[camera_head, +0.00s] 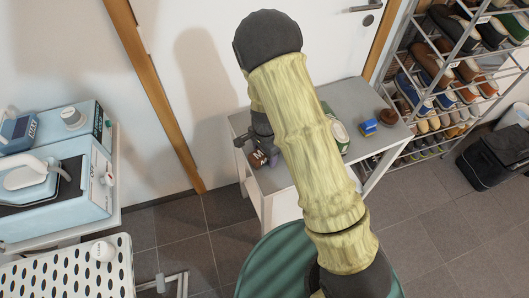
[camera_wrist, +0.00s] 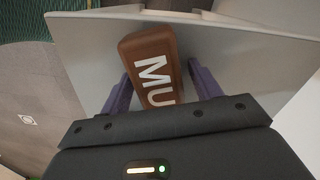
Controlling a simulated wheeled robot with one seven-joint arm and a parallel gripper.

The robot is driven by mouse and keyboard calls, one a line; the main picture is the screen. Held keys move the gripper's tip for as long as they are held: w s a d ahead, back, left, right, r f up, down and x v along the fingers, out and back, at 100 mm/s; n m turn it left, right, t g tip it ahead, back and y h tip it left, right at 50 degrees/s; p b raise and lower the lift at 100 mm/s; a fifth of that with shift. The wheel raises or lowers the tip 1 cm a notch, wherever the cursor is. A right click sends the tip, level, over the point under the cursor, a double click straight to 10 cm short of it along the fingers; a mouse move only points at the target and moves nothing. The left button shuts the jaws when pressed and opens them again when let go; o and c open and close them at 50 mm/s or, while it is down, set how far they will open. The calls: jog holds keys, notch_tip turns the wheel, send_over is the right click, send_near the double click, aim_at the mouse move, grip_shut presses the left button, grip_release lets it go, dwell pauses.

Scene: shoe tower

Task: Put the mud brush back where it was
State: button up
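The mud brush (camera_wrist: 150,66) is a brown block with white letters "MU" showing in the wrist view. It lies tilted between the two purple fingers of my gripper (camera_wrist: 158,82), and its near end is hidden by the gripper body. The fingers stand close along both sides; I cannot tell whether they press on it. In the head view my gripper (camera_head: 264,154) is low over the left end of a light grey table (camera_head: 283,177), with a small brown piece of the brush (camera_head: 258,160) beside it. I cannot tell whether the brush touches the table.
A green-and-white item (camera_head: 340,136), partly behind my arm, a blue block (camera_head: 368,127) and a brown round item (camera_head: 388,117) stand on the table. A shoe rack (camera_head: 442,85) is at the right with a black bag (camera_head: 492,158). Light blue machines (camera_head: 65,170) stand at the left.

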jog(key=shift+r, duration=0.1)
notch_tip(320, 180, up, 12)
jog(key=p, duration=0.1)
jog(key=shift+p, duration=0.3)
jog(key=shift+d+r, duration=0.1)
dwell(0.6)
jog(key=s+d+r+n+t, duration=0.2)
jog(key=s+d+r+n, duration=0.8)
jog(key=s+d, duration=0.2)
jog(key=shift+s+d+t, duration=0.2)
jog(key=shift+d+t, duration=0.1)
jog(key=shift+d, duration=0.4)
jog(key=shift+r, duration=0.1)
